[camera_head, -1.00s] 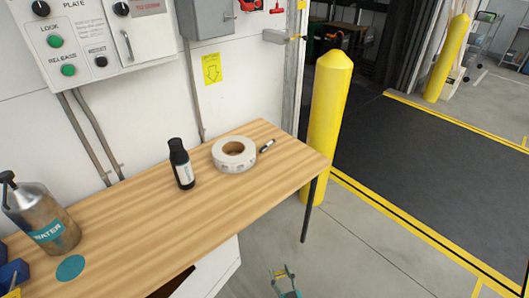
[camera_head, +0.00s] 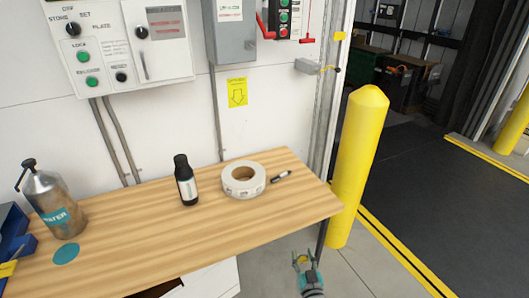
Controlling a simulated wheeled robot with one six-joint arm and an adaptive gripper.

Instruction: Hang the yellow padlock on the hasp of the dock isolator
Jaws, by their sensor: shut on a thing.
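My gripper (camera_head: 302,259) is low in the picture, in front of the table's right end and over the floor. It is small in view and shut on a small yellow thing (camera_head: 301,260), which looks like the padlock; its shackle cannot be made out. A grey box (camera_head: 231,32) with a red lever (camera_head: 265,27) on its right side is on the wall above the table and looks like the dock isolator. Its hasp is too small to tell. My gripper is well below and in front of this box, apart from it.
The wooden table (camera_head: 130,245) carries a metal water bottle (camera_head: 55,205), a black bottle (camera_head: 186,182), a tape roll (camera_head: 243,180) and a marker (camera_head: 281,177). A blue bin (camera_head: 14,235) is at far left. A yellow bollard (camera_head: 358,165) stands right of the table.

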